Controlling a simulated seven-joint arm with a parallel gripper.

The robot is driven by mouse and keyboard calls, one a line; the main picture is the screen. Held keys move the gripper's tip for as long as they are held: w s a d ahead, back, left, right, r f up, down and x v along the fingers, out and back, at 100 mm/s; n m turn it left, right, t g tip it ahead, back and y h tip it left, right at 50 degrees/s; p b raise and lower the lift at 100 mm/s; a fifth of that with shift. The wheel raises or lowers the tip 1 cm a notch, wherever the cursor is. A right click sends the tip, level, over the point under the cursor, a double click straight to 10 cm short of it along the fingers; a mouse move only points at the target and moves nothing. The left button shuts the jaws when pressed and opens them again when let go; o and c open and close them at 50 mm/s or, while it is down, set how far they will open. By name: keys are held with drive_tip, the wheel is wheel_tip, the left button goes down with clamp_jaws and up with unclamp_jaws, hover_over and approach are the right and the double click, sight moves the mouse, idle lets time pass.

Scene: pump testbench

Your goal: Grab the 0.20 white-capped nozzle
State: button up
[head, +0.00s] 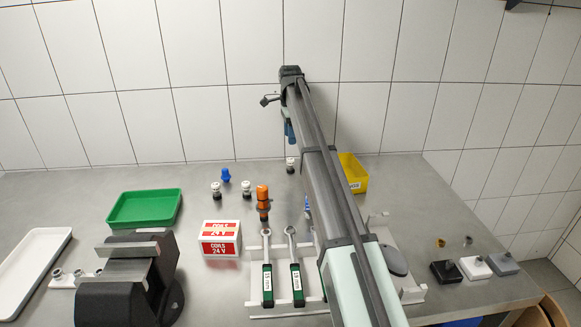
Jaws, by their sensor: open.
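Several small dark nozzles with white caps stand upright on the grey bench in the head view: a left one (216,190), a middle one (247,189) and a farther one (291,165). Their size markings are too small to read, so I cannot tell which is the 0.20. My gripper (290,132) is raised above the back of the bench, mostly hidden behind my arm. It is open, and its tip is above the farther white-capped nozzle in the picture, apart from it. No held object shows.
A blue-capped piece (226,175) and an orange-topped piece (263,197) stand near the nozzles. Around are a green tray (112,217), a red-and-white box (220,254), a vise (130,305), a tool rack (290,309) and a yellow bin (355,174). My arm covers the centre right.

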sight(290, 159)
wheel_tip(290, 159, down, 8)
drive_tip(key=shift+r, duration=0.25)
drive_tip(key=shift+w+f, duration=0.1)
drive_tip(key=shift+f, duration=2.8)
drive_tip(key=shift+c, duration=0.2)
clamp_jaws()
